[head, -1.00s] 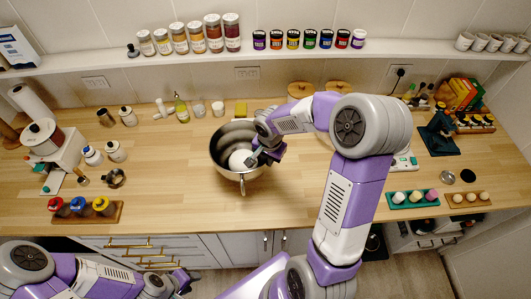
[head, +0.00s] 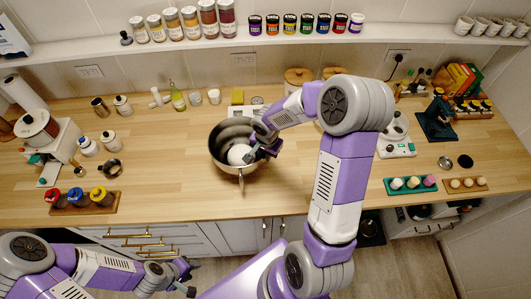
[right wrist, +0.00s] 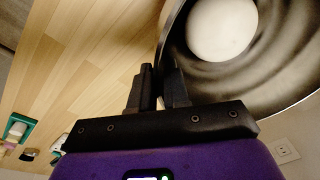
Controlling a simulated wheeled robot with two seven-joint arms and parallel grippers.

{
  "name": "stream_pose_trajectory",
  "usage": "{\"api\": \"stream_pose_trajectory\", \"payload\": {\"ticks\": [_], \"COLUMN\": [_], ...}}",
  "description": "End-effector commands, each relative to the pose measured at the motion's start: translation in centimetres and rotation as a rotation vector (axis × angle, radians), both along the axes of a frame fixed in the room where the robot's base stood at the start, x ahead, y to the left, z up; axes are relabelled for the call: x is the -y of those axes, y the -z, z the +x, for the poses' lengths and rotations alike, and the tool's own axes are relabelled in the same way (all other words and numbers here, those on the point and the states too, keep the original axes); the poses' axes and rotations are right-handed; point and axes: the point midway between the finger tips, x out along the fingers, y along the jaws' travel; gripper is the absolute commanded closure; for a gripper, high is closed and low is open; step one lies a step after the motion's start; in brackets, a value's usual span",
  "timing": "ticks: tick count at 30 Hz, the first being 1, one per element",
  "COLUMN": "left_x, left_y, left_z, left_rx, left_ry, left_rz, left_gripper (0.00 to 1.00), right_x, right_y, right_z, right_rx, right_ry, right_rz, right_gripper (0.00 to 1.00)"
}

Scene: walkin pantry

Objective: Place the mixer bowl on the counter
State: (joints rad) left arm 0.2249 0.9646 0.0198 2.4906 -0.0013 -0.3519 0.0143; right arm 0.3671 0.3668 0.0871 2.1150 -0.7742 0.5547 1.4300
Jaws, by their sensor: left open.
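The steel mixer bowl (head: 219,160) is upright at the middle of the counter (head: 330,190), with a handle toward the front edge and a white round thing (head: 240,154) inside. I cannot tell whether its base touches the counter. My right gripper (head: 262,150) is at the bowl's right rim. In the right wrist view the bowl (right wrist: 275,70) shows its inside, and the right gripper's fingers (right wrist: 161,75) are close together with the rim between them. My left gripper (head: 190,281) is open and empty, low in front of the drawers.
Free counter lies left and right of the bowl. A rack with coloured lids (head: 82,199) is at left. A green egg tray (head: 410,186) and a white device (head: 396,148) are at right.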

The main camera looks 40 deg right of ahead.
Motion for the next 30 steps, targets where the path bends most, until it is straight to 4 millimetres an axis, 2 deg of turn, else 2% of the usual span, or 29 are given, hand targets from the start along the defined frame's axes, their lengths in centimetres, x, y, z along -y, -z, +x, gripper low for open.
{"api": "stream_pose_trajectory", "payload": {"ticks": [1,3,15,30], "left_x": [0.0,0.0,0.0,0.0], "left_y": [-0.1,-0.1,-0.6,-1.0], "left_z": [0.0,0.0,0.0,0.0], "left_rx": [0.0,0.0,0.0,0.0], "left_ry": [0.0,0.0,0.0,0.0], "left_rz": [0.0,0.0,0.0,0.0], "left_gripper": [0.57,0.57,0.57,0.57], "right_x": [0.0,0.0,0.0,-0.5], "right_y": [0.0,-0.1,-0.6,-10.3], "right_z": [0.0,0.0,0.0,-1.1], "right_rx": [0.0,0.0,0.0,0.004], "right_ry": [0.0,0.0,-0.001,0.0], "right_rz": [0.0,0.0,0.0,-0.001], "right_gripper": [0.76,0.66,0.66,0.66]}}
